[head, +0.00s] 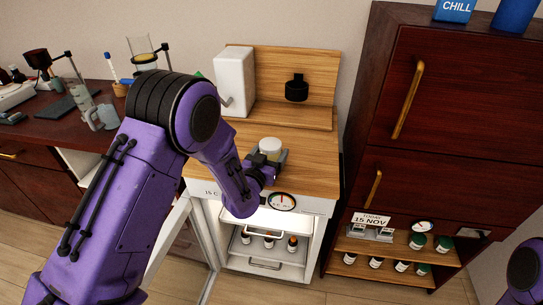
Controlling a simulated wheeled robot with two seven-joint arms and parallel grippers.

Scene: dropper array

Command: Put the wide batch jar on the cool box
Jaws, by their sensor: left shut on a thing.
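The wide batch jar (270,146) has a pale lid and is at the near part of the wooden top of the cool box. My left gripper (266,163) is shut on it, with the arm reaching in from the lower left. The fingers hide the jar's lower part, and I cannot tell whether its base touches the wood. The cool box (316,206) has a white front with a "15 C" label, a round dial (282,202) and an open door. Only a purple part of my right arm shows at the lower right edge; its gripper is out of view.
A white dispenser-like box (235,80) and a black fitting (296,88) stand behind. Small bottles (292,243) are inside the cool box. A dark cabinet (440,110) rises on the right, above a shelf of jars (417,241). Labware crowds the left counter. The wooden top right of the jar is clear.

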